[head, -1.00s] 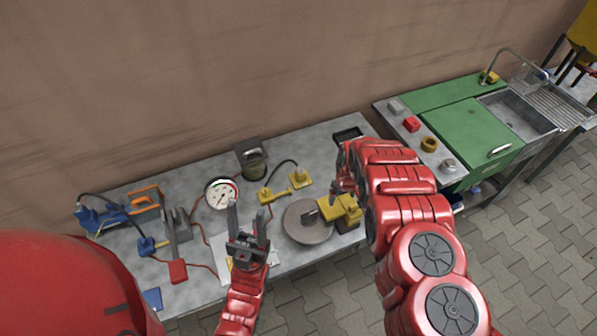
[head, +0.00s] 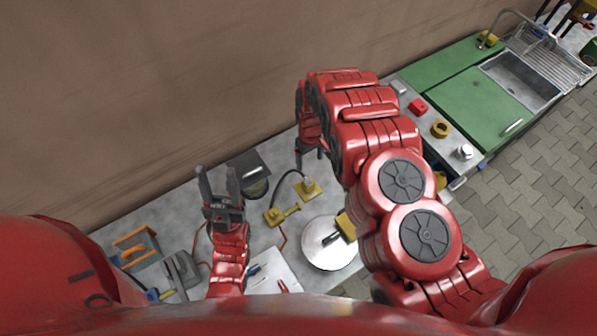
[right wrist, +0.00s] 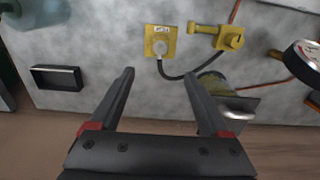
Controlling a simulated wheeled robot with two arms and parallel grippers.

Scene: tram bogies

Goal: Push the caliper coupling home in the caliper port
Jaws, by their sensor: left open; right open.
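A square yellow block (head: 309,190) with a label lies on the table; it also shows in the right wrist view (right wrist: 161,42). A round grey coupling (right wrist: 160,47) sits on its face, with a black hose (right wrist: 178,76) leading to a yellow fitting (right wrist: 230,38). I cannot tell how deep the coupling sits. My right gripper (right wrist: 160,76) is open and empty, apart from the block, which lies beyond the gap between its fingers. In the head view the right gripper (head: 310,155) is beside the block, towards the wall. My left gripper (head: 218,182) is open and empty, left of the block.
A brake disc (head: 322,252) with a yellow caliper, partly behind my right arm, lies near the front. A dark holder (head: 248,172) stands left of the block. A black tray (right wrist: 56,78) and a gauge (right wrist: 304,60) show in the right wrist view. The wall is close behind.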

